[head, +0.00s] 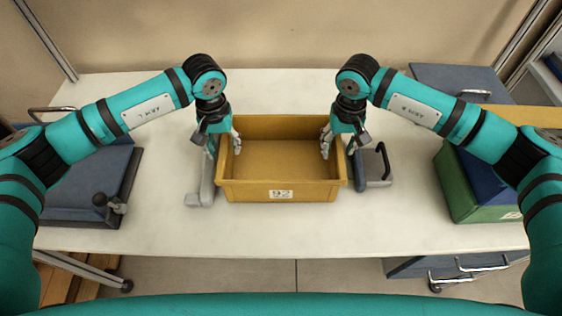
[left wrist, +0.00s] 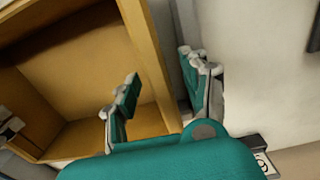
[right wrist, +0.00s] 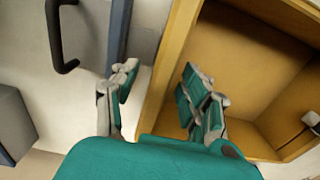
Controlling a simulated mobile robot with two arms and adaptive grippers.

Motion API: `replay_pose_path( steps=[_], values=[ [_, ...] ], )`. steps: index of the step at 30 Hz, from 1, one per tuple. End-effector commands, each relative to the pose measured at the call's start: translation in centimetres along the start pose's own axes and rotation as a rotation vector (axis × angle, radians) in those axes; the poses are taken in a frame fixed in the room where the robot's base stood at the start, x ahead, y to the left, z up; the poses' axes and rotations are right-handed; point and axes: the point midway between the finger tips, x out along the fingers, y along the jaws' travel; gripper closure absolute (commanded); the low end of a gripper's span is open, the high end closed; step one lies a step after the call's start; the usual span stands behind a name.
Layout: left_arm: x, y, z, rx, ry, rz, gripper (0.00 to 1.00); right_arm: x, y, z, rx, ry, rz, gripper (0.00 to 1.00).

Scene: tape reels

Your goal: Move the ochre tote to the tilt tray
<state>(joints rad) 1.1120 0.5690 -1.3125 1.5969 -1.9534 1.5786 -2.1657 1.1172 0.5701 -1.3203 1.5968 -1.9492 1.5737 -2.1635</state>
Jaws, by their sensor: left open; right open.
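The ochre tote (head: 262,190), an open, empty box with a label reading 92, stands upright on the white table in the middle of the head view. My left gripper (head: 224,146) is open at its left wall, one finger inside and one outside; the left wrist view shows that wall (left wrist: 146,50) between the fingers. My right gripper (head: 338,143) is open at the right wall the same way; the right wrist view shows that wall (right wrist: 170,60) between the fingers. A blue-grey slab with a black knob (head: 75,205) lies at the left; I cannot tell whether it is the tilt tray.
A grey bracket-like object (head: 200,185) stands close left of the tote. A grey-blue object with a black handle (head: 374,170) stands close to its right. A green bin (head: 462,190) stands at the right. The white table (head: 270,232) is bare in front of the tote.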

Motion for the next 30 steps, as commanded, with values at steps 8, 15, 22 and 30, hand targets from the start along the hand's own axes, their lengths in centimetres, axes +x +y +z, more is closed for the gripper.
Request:
replay_pose_path(
  steps=[8, 15, 22, 30],
  values=[
    [-0.01, 0.01, 0.01, 0.000, 0.000, 0.000, 0.68, -0.02, -0.01, 0.01, 0.000, 0.000, 0.000, 0.68],
    [-0.03, 0.01, 0.00, 0.000, 0.000, 0.000, 1.00, -0.04, -0.01, 0.00, 0.000, 0.000, 0.000, 1.00],
    [-0.04, -0.02, -0.01, 0.000, 0.000, -0.001, 1.00, -0.05, 0.01, -0.01, 0.000, 0.000, 0.000, 1.00],
    [-0.19, -0.03, -0.04, 0.000, 0.001, -0.001, 1.00, -0.20, 0.02, -0.04, 0.000, 0.001, 0.000, 1.00]
  ],
)
